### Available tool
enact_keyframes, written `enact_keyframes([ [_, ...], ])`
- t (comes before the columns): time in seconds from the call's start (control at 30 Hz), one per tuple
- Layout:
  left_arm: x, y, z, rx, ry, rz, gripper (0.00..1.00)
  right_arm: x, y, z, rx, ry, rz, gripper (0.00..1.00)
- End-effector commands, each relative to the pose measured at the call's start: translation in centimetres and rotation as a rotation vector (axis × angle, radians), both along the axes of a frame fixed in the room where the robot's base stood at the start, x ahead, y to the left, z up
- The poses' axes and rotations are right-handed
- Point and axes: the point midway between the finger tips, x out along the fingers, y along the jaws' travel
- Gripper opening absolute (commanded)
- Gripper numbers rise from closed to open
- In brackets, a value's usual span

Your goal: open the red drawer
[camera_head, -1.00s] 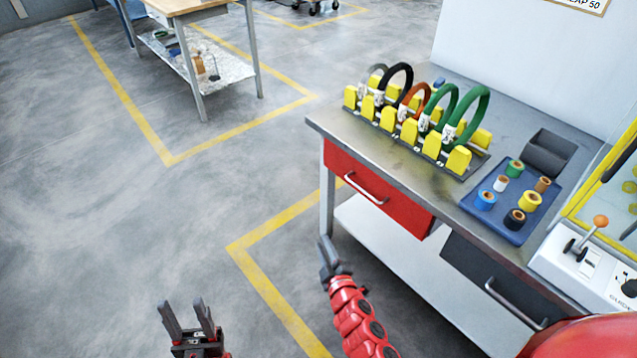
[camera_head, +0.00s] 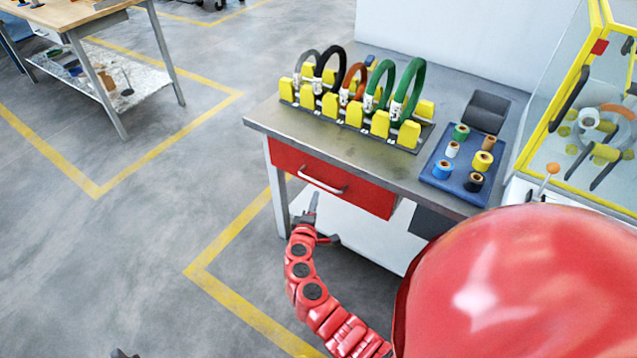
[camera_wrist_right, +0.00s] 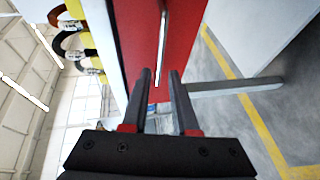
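The red drawer (camera_head: 345,190) sits under the left part of the metal workbench top (camera_head: 300,124) and looks closed. Its silver bar handle (camera_head: 322,181) runs along its front. My right gripper (camera_head: 322,218) is just below and in front of the handle. In the right wrist view the red front (camera_wrist_right: 189,30) fills the middle, and the fingers of my right gripper (camera_wrist_right: 159,82) are apart. The near end of the handle (camera_wrist_right: 162,45) lines up with the gap between them; I see no grip on it. Only a dark tip of my left gripper (camera_head: 122,354) shows at the bottom edge.
On the bench stand a yellow-blocked rack (camera_head: 380,124) with several coils, a blue tray (camera_head: 437,168) of tape rolls and a dark bin (camera_head: 487,108). A yellow-framed machine (camera_head: 560,165) is at right. A white lower shelf (camera_head: 365,235) is below the drawer. Floor at left is clear.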

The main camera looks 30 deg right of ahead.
Motion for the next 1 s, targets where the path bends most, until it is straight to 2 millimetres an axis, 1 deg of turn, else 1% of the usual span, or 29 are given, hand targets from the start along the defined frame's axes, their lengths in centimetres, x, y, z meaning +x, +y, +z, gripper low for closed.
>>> enact_keyframes([
  [0.03, 0.0, 0.0, 0.1, 0.0, 0.0, 0.0, 0.5, 0.7, -0.9, -0.2, 0.001, 0.002, -0.004, 0.27],
  [0.2, 0.0, 0.0, -0.1, 0.0, 0.0, 0.0, 0.5, 3.0, -3.1, -0.8, 0.001, 0.0, -0.002, 0.27],
  [0.4, 0.0, 0.0, -0.8, 0.0, 0.0, 0.0, 0.5, 5.2, -5.2, -1.7, 0.001, 0.002, 0.0, 0.27],
  [0.5, 0.0, 0.0, -1.0, 0.0, 0.0, 0.0, 0.5, 6.1, -5.9, -1.7, 0.001, -0.001, 0.002, 0.27],
  [0.7, 0.0, 0.0, -1.2, 0.0, 0.0, 0.0, 0.5, 6.7, -6.7, -2.0, 0.001, 0.003, 0.0, 0.27],
  [0.97, 0.0, 0.0, -1.2, 0.0, 0.0, 0.0, 0.5, 6.7, -6.7, -2.0, 0.002, 0.002, 0.002, 0.27],
  [1.0, 0.0, 0.0, -1.2, 0.0, 0.0, 0.0, 0.5, 6.8, -6.7, -1.9, 0.002, 0.001, 0.002, 0.24],
])
